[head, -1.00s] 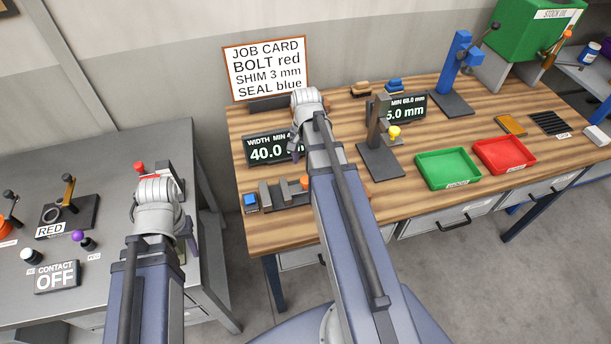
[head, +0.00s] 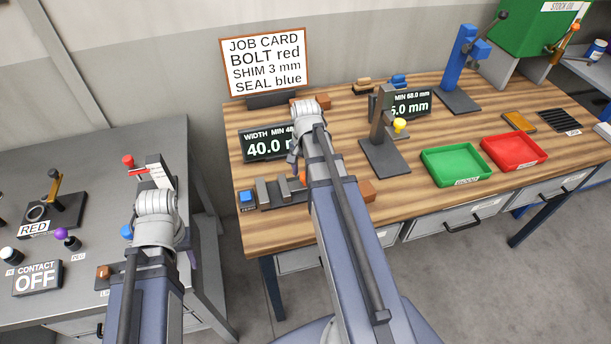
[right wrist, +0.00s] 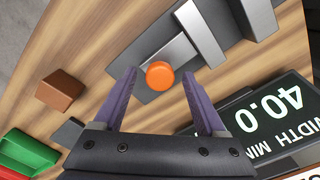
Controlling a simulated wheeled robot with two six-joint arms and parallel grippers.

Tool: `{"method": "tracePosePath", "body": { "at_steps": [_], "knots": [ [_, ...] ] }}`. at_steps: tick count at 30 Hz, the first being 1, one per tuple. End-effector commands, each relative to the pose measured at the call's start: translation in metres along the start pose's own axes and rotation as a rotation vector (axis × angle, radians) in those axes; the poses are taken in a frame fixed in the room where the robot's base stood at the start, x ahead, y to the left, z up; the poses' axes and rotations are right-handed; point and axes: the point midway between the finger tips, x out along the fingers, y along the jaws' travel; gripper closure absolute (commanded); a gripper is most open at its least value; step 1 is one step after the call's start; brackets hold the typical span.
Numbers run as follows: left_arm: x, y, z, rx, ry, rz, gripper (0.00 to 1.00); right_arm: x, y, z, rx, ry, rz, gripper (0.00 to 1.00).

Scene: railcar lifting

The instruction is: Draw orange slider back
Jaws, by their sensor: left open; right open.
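The orange slider knob (right wrist: 160,75) sits at one end of a dark gauge base with upright grey blocks on the wooden bench. In the head view only a sliver of the orange knob (head: 303,178) shows beside my right arm. My right gripper (right wrist: 160,73) is open, with one purple finger on each side of the knob. No firm contact can be made out. My left gripper (head: 188,246) is over the grey table at left, mostly hidden behind its own wrist.
A width display (head: 268,145) reading 40.0 stands behind the gauge. A brown block (right wrist: 60,90) lies near the knob. A grey post stand (head: 384,155), green tray (head: 456,166) and red tray (head: 514,152) are to the right.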

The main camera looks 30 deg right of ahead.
Motion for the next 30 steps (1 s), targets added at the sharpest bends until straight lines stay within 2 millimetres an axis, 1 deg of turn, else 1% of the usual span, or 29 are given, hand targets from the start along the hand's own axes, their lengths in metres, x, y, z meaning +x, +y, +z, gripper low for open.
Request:
{"method": "tracePosePath", "body": {
  "at_steps": [4,21,24,30],
  "knots": [
    [-0.0009,-0.0001,0.0001,0.0,0.0,0.0,0.5,-0.0009,0.0,0.0,0.0,0.0,0.0,0.26],
    [-0.0008,-0.0001,0.0001,0.0,0.0,0.0,0.5,-0.0008,0.0,0.0,0.0,0.0,0.0,0.9],
    [-0.0008,-0.0001,0.0001,0.0,0.0,0.0,0.5,-0.0008,0.0,0.0,0.0,0.0,0.0,1.0],
    [-0.0008,-0.0001,0.0001,0.0,0.0,0.0,0.5,-0.0008,0.0001,0.0,0.0,0.0,0.0,1.0]
  ]
}}
